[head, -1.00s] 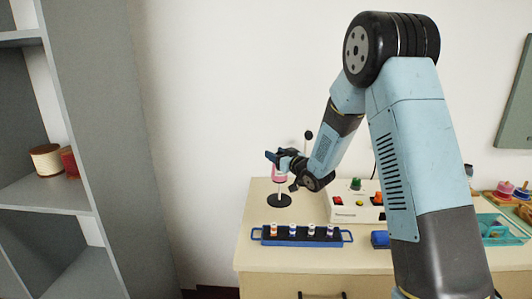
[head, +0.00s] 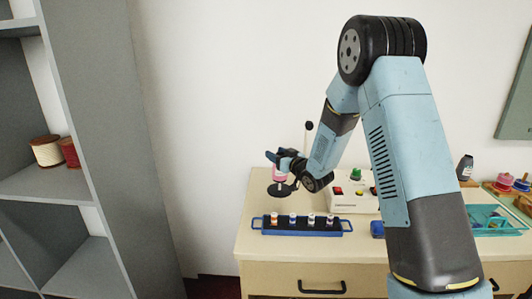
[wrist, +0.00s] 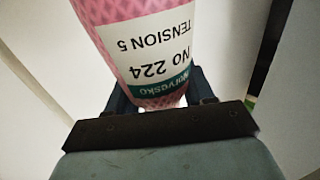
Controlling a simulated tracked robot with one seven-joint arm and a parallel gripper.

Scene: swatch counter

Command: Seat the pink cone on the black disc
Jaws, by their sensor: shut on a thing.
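The pink cone (head: 280,173) is between my gripper's fingers, low over the black disc (head: 279,191) at the counter's back left. My gripper (head: 283,161) is shut on the cone. In the wrist view the pink cone (wrist: 170,30) fills the top middle, with a white and teal label reading "No 224 TENSION 5" upside down. The fingers partly hide the cone in the head view. I cannot tell whether its lower end touches the disc. The disc is not seen in the wrist view.
A blue-handled tray (head: 300,229) with several small spools stands in front of the disc. A white control box (head: 352,199) with coloured buttons is right of it. A teal basket (head: 485,219) sits further right. A grey shelf (head: 60,185) holds spools at left.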

